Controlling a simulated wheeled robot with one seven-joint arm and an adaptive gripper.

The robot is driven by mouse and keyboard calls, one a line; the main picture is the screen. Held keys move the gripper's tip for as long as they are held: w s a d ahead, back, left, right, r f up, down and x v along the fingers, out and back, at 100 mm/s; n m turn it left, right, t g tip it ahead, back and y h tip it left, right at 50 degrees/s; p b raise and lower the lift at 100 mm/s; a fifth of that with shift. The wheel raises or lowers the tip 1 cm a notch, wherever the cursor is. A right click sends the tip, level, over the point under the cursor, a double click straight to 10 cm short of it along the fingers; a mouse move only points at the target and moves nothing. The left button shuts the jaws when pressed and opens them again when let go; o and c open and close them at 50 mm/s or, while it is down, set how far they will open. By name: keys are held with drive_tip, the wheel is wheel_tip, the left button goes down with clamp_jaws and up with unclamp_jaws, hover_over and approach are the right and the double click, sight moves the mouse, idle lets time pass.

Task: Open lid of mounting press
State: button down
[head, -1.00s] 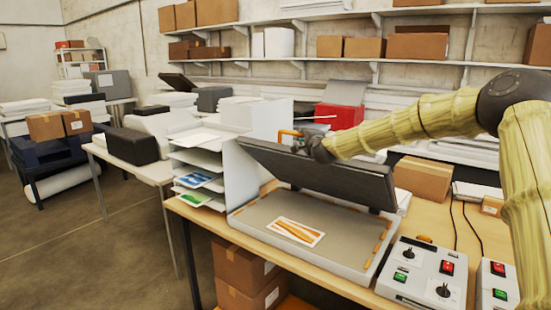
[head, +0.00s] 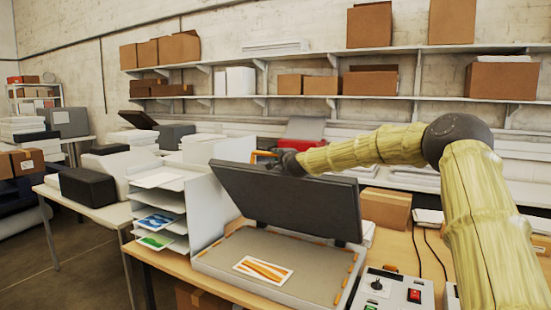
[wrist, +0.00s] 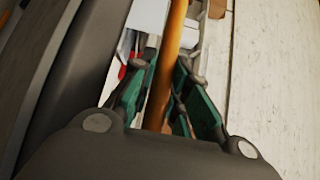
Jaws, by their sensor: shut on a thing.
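The mounting press stands on the wooden table with its dark lid (head: 285,200) raised and tilted up over the grey bed (head: 300,257). A print with orange stripes (head: 263,269) lies on the bed. My gripper (head: 270,157) is at the top edge of the lid, by the orange handle (head: 262,153). In the wrist view, the green-padded fingers of my gripper (wrist: 167,100) are shut around the orange handle bar (wrist: 171,50). The lid shows as a dark slab along the left of that view. The fingertip contact is partly hidden.
A white tray rack (head: 165,205) with prints stands left of the press. A control box (head: 395,290) with a red switch is at the front right. A cardboard box (head: 385,207) and a red case (head: 303,130) are behind. Shelves line the back wall.

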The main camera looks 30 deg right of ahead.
drive_tip(key=c, duration=1.4)
unclamp_jaws()
drive_tip(key=shift+s+d, duration=0.1)
drive_tip(key=shift+o, duration=0.2)
